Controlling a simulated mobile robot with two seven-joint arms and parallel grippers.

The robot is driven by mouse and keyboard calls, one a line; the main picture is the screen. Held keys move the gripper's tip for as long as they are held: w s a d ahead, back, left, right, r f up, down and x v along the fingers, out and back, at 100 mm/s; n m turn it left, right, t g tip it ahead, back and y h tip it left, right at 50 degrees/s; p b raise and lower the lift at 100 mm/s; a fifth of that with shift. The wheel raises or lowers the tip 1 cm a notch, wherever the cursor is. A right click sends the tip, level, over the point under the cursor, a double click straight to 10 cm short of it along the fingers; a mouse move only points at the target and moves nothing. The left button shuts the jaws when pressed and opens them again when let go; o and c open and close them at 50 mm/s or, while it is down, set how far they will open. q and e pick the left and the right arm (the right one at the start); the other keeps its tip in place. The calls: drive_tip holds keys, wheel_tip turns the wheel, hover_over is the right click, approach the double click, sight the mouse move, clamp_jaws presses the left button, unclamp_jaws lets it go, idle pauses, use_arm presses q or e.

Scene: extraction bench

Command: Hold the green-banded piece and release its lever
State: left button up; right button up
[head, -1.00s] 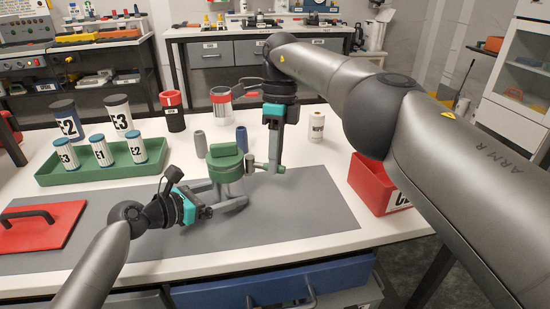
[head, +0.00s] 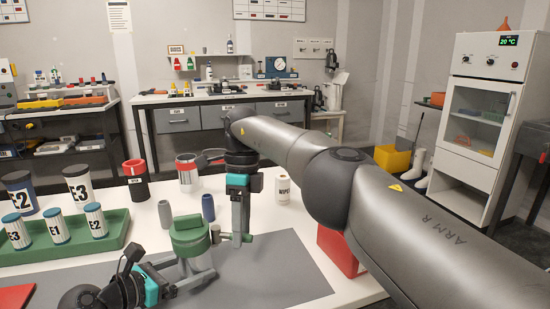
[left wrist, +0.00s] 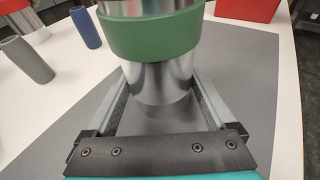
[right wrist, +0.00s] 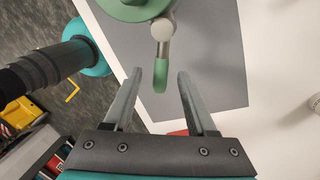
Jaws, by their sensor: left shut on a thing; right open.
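The green-banded piece (head: 190,237) stands upright on the grey mat in the head view. In the left wrist view its metal body and green band (left wrist: 152,36) rise between the fingers of my left gripper (left wrist: 162,88). The left gripper (head: 196,273) is shut on the metal part below the band. The lever (right wrist: 160,72), with a green handle, sticks out from the piece's side in the right wrist view. My right gripper (right wrist: 160,78) is open, its fingers on either side of the handle with visible gaps. In the head view the right gripper (head: 240,238) hangs right of the piece.
A green tray (head: 110,250) with several labelled vials is at left. A grey cylinder (head: 165,214) and a blue one (head: 208,208) stand behind the piece. A white wipes roll (head: 283,189) and a red bin (head: 340,252) are at right. The mat's right part is clear.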

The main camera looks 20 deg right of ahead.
drive_tip(key=shift+s, duration=0.1)
drive_tip(key=shift+s+a+m, duration=0.2)
drive_tip(key=shift+s+m, duration=0.15)
drive_tip(key=shift+m, duration=0.75)
drive_tip(key=s+a+m+t+y, duration=0.1)
drive_tip(key=s+a+m+t, duration=0.2)
drive_tip(key=m, duration=0.6)
wheel_tip(320, 180, up, 12)
drive_tip(key=d+g, duration=0.1)
drive_tip(key=w+d+r+n+t+y, duration=0.1)
drive_tip(key=w+d+t+y, duration=0.15)
drive_tip(key=w, duration=0.35)
drive_tip(key=w+d+r+n+t+y, duration=0.1)
drive_tip(key=w+d+t+y, duration=0.15)
drive_tip(key=w, duration=0.35)
drive_tip(key=w+d+r+t, duration=0.1)
drive_tip(key=w+d+t, duration=0.3)
drive_tip(key=d, duration=0.4)
drive_tip(key=w+d+r+t+h, duration=0.1)
drive_tip(key=w+d+r+t, duration=0.1)
drive_tip(key=w+d+t, duration=0.2)
drive_tip(key=d+t, duration=0.1)
drive_tip(key=d, duration=0.2)
drive_tip(key=shift+w+d+r+h, duration=0.15)
drive_tip(key=shift+d+r+h, duration=0.15)
drive_tip(key=shift+d, duration=0.1)
